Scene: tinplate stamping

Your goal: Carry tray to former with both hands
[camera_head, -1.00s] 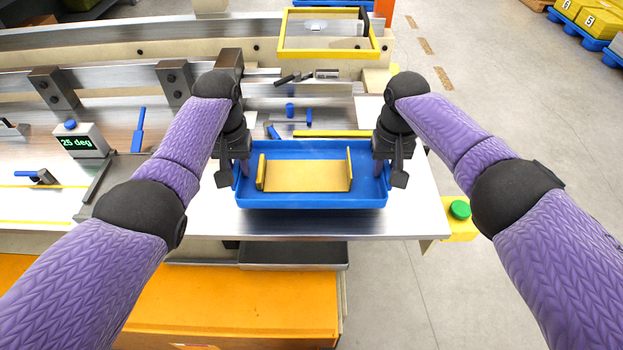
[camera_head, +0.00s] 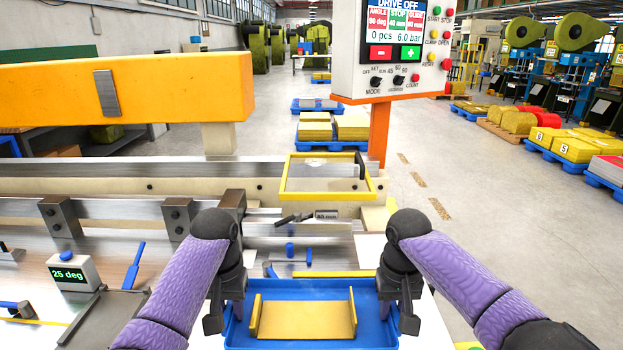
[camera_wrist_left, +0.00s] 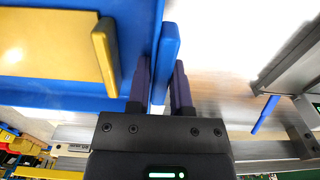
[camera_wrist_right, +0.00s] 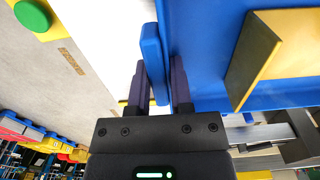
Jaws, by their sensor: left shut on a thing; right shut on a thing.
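The blue tray (camera_head: 370,312) is at the bottom centre of the head view, on or just above the bright bench top; I cannot tell which. A gold sheet part (camera_head: 303,320) with upturned ends lies in it. My left gripper (camera_head: 229,308) is shut on the tray's left rim; the left wrist view shows this rim (camera_wrist_left: 166,60) between the fingers. My right gripper (camera_head: 388,308) is shut on the right rim, which also shows between the fingers in the right wrist view (camera_wrist_right: 152,55). The machine beyond, perhaps the former, has a long steel rail (camera_head: 120,172).
A yellow-framed window (camera_head: 326,197) stands beyond the tray. Small blue-handled tools (camera_head: 290,250) lie just past it. A "25 deg" display box (camera_head: 72,272) stands left. A control panel reading "DRIVE OFF" (camera_head: 395,45) is on an orange post. Open floor (camera_head: 470,220) lies right.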

